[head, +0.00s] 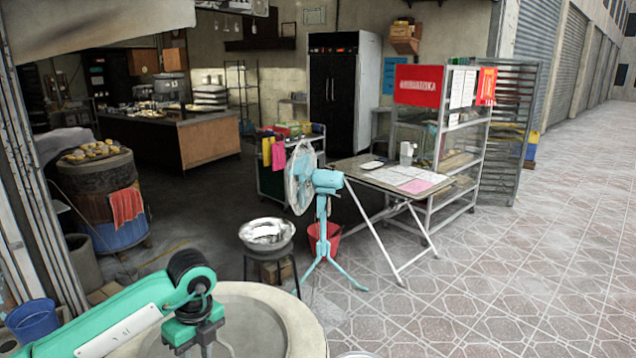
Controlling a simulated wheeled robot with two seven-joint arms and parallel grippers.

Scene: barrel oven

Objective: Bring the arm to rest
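My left arm comes in from the lower left, and its green and black wrist bends downward. My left gripper (204,345) points down over the round opening of the pale barrel oven (300,322) at the bottom of the head view. Its fingertips are cut off by the lower edge, so I cannot tell if it is open or shut. The inside of the oven is partly hidden by the arm. My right gripper is not in view.
A metal bowl (267,233) sits on a stool behind the oven. A blue fan (326,205), a folding table (392,179) and a shelf rack (457,150) stand beyond. A blue bucket (33,320) is at the left. The tiled floor at the right is clear.

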